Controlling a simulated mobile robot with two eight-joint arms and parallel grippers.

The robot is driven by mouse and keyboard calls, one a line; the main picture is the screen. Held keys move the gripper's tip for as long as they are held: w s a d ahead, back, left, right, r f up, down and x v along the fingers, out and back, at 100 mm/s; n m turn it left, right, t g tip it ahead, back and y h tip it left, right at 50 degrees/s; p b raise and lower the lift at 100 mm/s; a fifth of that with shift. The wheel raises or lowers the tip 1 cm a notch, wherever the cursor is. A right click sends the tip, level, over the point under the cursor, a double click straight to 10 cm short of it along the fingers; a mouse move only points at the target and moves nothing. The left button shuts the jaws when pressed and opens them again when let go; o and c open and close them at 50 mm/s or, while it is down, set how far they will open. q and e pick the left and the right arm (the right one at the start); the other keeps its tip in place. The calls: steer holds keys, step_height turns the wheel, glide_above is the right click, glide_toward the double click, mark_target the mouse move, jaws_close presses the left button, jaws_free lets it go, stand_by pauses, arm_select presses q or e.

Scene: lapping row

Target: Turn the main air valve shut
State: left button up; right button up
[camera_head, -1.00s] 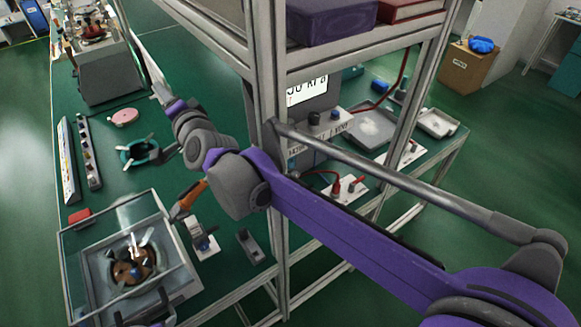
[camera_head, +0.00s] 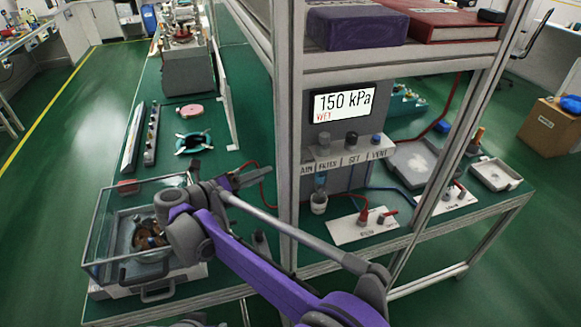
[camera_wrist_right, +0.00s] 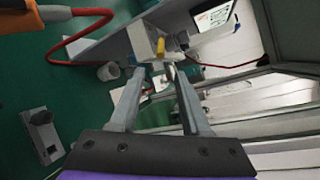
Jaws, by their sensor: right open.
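The air panel shows in the head view with a lit display (camera_head: 342,102) reading 150 kPa. Below it runs a label strip (camera_head: 350,158) with FILTER, SET and VENT; the leftmost label is partly hidden by the frame post. In the right wrist view a small yellow lever (camera_wrist_right: 161,47) sticks out by the white panel side (camera_wrist_right: 141,42); it looks like the main air valve's handle. My right gripper (camera_head: 252,172) is open and empty left of the post. In the wrist view its fingers (camera_wrist_right: 158,75) point at the lever, whose contact with them I cannot tell.
The metal post (camera_head: 287,120) stands between my right gripper and the panel front. A red hose (camera_wrist_right: 62,50) loops beside the gripper.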

steer(key=x, duration=0.9)
steer(key=shift+p, duration=0.4)
steer(key=shift+w+d, duration=0.1)
steer(key=shift+w, duration=0.05)
steer(key=shift+c, duration=0.3)
jaws_close()
